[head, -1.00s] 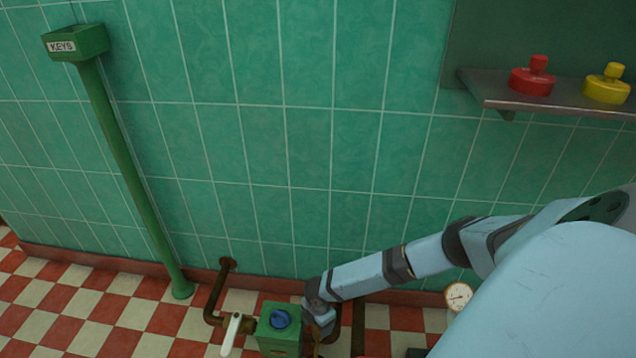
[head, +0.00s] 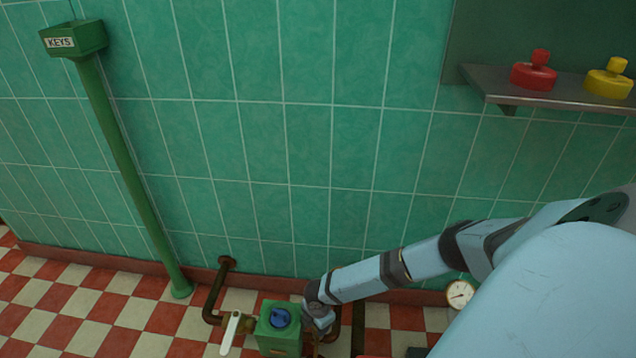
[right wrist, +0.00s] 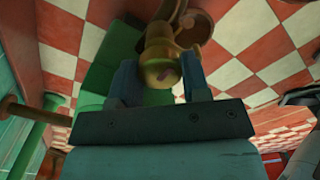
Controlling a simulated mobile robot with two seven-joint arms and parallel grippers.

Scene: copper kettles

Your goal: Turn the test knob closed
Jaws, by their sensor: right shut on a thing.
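In the right wrist view, a brass knob-like fitting (right wrist: 160,62) with a small pinkish mark sits between the two blue fingers of my right gripper (right wrist: 162,82). The gripper is shut on it; I take it to be the test knob. In the head view, my right gripper (head: 318,318) is low, against the right side of a green box (head: 279,343) with a blue knob (head: 280,317) on top. The wrist hides the brass knob there. My left gripper is not in view.
A white lever (head: 230,333) stands left of the box, beside a brown pipe (head: 214,300) from the wall. A green KEYS post (head: 130,180) is further left. A dial gauge (head: 459,293) is right. A shelf (head: 560,97) holds red (head: 534,75) and yellow (head: 608,82) weight-like pieces.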

